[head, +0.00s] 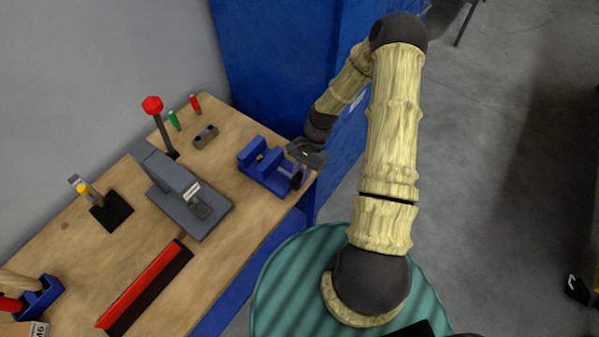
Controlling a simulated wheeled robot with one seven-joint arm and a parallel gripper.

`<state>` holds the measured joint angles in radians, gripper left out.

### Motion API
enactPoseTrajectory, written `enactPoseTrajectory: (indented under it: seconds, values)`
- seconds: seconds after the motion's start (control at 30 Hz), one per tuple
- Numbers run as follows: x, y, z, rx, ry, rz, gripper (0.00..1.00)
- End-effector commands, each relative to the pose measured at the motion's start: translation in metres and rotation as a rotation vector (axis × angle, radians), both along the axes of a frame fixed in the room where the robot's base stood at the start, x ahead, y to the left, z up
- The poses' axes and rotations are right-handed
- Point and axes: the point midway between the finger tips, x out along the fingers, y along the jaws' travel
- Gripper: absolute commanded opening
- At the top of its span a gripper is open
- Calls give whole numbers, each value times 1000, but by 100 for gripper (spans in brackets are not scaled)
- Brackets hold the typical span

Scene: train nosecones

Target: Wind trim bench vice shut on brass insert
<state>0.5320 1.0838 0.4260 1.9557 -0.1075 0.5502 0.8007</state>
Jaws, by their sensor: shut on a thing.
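The blue bench vice (262,178) stands at the right front corner of the wooden bench. A small brass-coloured spot, likely the brass insert (260,157), shows between its jaws; I cannot tell whether both jaws touch it. My gripper (297,178) is at the vice's right end, by the bench edge, and is shut on the vice handle. The handle is mostly hidden by the gripper, and only a dark part shows below it.
A grey press (178,197) with a red-knobbed lever stands left of the vice on the workbench (130,250). A blue cabinet (275,60) rises close behind my arm.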

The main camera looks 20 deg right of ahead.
Motion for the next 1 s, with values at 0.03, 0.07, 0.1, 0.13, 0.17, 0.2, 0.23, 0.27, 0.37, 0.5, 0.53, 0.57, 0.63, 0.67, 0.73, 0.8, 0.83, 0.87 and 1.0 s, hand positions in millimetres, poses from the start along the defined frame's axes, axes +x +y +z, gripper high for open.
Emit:
enactPoseTrajectory:
  seconds: [0.03, 0.07, 0.1, 0.13, 0.17, 0.2, 0.23, 0.27, 0.37, 0.5, 0.53, 0.57, 0.63, 0.67, 0.73, 0.8, 0.83, 0.87, 1.0]
  values:
    - [3, -1, -1, 38, 22, -7, 0]
    - [4, -2, -2, 61, 38, -7, 0]
    - [4, -3, -3, 92, 61, -7, 0]
    - [4, -3, -4, 114, 77, -6, 0]
    - [5, -3, -5, 137, 94, -6, 0]
    - [5, -4, -6, 168, 116, -4, 0]
    - [5, -4, -7, 192, 133, -5, 0]
    - [6, -5, -8, 213, 149, -5, 0]
    - [7, -6, -11, 291, 204, -4, 0]
    - [8, -7, -15, 399, 282, -3, 0]
    - [8, -7, -15, 421, 300, -1, 0]
    - [8, -7, -16, 445, 316, -2, 0]
    - [8, -8, -18, 498, 354, -1, 0]
    - [8, -8, -19, 521, 371, -1, 0]
    - [8, -9, -21, 576, 412, -2, 0]
    - [9, -9, -22, 629, 450, -1, 0]
    - [8, -9, -23, 651, 466, -1, 0]
    - [8, -9, -23, 673, 483, 1, 0]
    - [9, -9, -25, 764, 549, 0, 0]
